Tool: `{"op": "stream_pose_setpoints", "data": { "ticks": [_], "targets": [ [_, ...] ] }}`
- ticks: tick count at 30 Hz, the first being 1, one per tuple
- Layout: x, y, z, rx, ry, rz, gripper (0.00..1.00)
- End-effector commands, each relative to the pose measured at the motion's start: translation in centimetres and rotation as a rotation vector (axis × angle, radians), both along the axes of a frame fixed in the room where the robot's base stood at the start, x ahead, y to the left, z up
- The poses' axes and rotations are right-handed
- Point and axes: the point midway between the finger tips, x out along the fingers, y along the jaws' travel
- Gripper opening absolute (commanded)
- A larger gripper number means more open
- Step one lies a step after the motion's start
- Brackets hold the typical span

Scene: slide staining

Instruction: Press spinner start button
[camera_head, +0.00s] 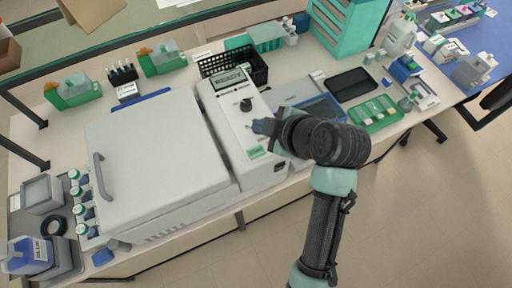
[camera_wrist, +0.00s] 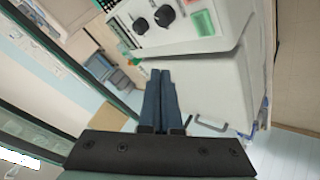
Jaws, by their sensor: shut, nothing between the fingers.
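The spinner is a large white machine with its lid (camera_head: 150,145) closed. Its control panel (camera_head: 232,112) runs along the right side, with a display (camera_head: 230,79), a dark knob (camera_head: 246,105) and a green button (camera_head: 256,152) near the front end. In the wrist view the green button (camera_wrist: 204,22) is at the top, beside two dark knobs (camera_wrist: 165,15). The shut fingers (camera_wrist: 160,74) point toward the panel in the wrist view. I cannot tell whether they touch it.
A black basket (camera_head: 256,68) stands behind the panel. A dark tablet (camera_head: 351,84) and a green slide tray (camera_head: 375,114) lie to the right. The lid's handle (camera_head: 103,176) sticks up at left.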

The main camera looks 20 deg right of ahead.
Motion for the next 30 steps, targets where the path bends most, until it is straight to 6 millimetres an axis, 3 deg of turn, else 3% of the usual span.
{"op": "stream_pose_setpoints", "data": {
  "ticks": [8, 22, 30],
  "targets": [
    [0.0, 0.0, -1.4, 0.0, -0.001, -0.001, 0.0],
    [0.0, 0.0, -7.8, 0.0, -0.001, -0.001, 0.0],
    [0.0, 0.0, -8.8, 0.0, -0.001, -0.002, 0.0]
  ]
}}
